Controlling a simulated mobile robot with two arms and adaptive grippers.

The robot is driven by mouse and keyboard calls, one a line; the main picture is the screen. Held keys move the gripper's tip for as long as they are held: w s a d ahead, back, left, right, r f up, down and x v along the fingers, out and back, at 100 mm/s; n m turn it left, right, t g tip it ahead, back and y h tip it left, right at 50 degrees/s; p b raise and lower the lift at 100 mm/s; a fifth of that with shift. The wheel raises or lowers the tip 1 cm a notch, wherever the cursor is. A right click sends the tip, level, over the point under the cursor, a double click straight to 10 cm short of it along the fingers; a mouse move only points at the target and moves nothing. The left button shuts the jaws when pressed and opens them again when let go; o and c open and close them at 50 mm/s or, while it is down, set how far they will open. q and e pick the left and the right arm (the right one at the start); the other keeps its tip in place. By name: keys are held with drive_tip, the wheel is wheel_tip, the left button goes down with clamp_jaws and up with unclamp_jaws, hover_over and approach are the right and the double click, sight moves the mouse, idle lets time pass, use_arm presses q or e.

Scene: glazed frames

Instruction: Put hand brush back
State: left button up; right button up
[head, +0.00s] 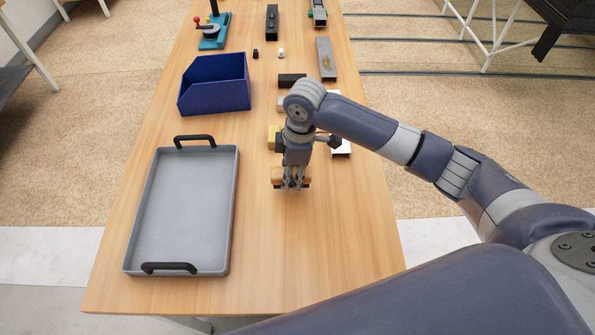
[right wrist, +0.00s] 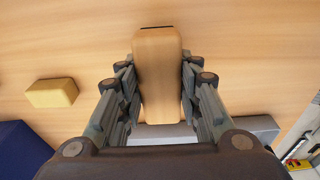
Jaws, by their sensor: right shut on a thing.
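My right gripper (head: 291,186) points down over the middle of the table. It is shut on the hand brush, whose brown wooden body (head: 276,176) shows beside the fingers. In the right wrist view the brush's wooden back (right wrist: 158,70) lies between the two fingers (right wrist: 160,95), with a dark strip at its far end. The fingers hide part of its sides. I cannot tell whether the brush touches the table. My left gripper is not in view.
A grey tray (head: 236,200) with black handles lies left of the gripper. A blue open bin (head: 214,90) stands behind it. A yellow block (head: 273,134) is close behind the gripper. Several small items and a teal device (head: 214,40) are farther back. The table's front right is clear.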

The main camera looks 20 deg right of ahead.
drive_tip(key=shift+w+d, duration=0.6)
drive_tip(key=shift+d, duration=0.15)
drive_tip(key=shift+f+p, duration=0.3)
wheel_tip(320, 180, down, 2)
drive_tip(key=shift+f+p, duration=0.1)
drive_tip(key=shift+p, duration=0.35)
drive_tip(key=shift+d+f, duration=0.1)
drive_tip(key=shift+f, duration=0.35)
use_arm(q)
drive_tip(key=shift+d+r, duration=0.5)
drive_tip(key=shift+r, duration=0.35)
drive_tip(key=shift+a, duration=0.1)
use_arm(e)
drive_tip(key=shift+f, duration=0.1)
drive_tip(key=o, duration=1)
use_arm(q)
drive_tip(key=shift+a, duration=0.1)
use_arm(e)
drive_tip(key=shift+o, duration=0.2)
